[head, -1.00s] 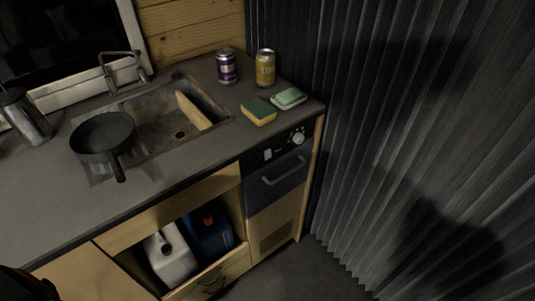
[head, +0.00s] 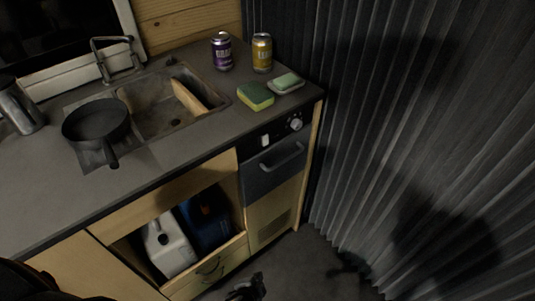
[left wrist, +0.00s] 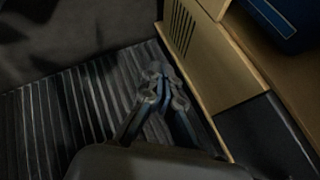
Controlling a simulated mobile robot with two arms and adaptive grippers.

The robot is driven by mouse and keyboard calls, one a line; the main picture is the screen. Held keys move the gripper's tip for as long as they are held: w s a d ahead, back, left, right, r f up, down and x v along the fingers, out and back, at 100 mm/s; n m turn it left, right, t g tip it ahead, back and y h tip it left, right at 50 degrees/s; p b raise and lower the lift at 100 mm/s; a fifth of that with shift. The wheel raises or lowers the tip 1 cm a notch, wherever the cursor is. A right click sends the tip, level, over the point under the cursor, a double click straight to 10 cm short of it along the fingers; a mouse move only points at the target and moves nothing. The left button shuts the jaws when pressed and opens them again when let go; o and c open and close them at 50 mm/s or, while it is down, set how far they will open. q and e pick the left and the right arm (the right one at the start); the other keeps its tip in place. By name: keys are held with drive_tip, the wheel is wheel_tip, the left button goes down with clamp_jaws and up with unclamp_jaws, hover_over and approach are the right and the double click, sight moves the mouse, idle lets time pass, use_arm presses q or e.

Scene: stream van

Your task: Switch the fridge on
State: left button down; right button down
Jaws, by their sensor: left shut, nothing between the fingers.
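The fridge (head: 275,170) is a dark drawer-like front with a bar handle, set under the right end of the counter. Its control panel (head: 281,134) has a round light knob (head: 296,124) on the right and a small pale switch (head: 265,140) on the left. The switch's position is too small to tell. My left gripper (head: 257,281) shows at the bottom of the head view, low over the floor in front of the cabinet and apart from the fridge. In the left wrist view its fingers (left wrist: 160,77) are together and empty. My right gripper is not in view.
The counter (head: 50,195) holds a pan (head: 97,121), a sponge (head: 256,96), a soap dish (head: 287,85) and two cans (head: 222,52). A pleated curtain (head: 420,130) hangs close at right.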

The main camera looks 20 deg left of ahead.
use_arm(q)
drive_tip(key=w+d+r+m+t+b, duration=0.1)
drive_tip(key=w+r+t, duration=0.1)
drive_tip(key=w+r, duration=0.45)
drive_tip(key=w+d+r+m+t, duration=0.2)
drive_tip(key=w+r, duration=0.1)
drive_tip(key=r, duration=0.7)
wheel_tip(320, 180, up, 19)
drive_tip(key=w+a+t+y, duration=0.1)
drive_tip(key=t+y, duration=0.1)
drive_tip(key=t, duration=0.2)
drive_tip(key=shift+w+a+t+y+b, duration=0.3)
drive_tip(key=shift+t+y+b, duration=0.1)
drive_tip(key=shift+f, duration=0.15)
drive_tip(key=p, duration=0.2)
approach(270, 140)
drive_tip(key=w+d, duration=0.2)
drive_tip(key=w+a, duration=0.2)
drive_tip(key=shift+w+a+f+p, duration=0.1)
drive_tip(key=shift+w+a+p, duration=0.1)
drive_tip(key=shift+a+p, duration=0.15)
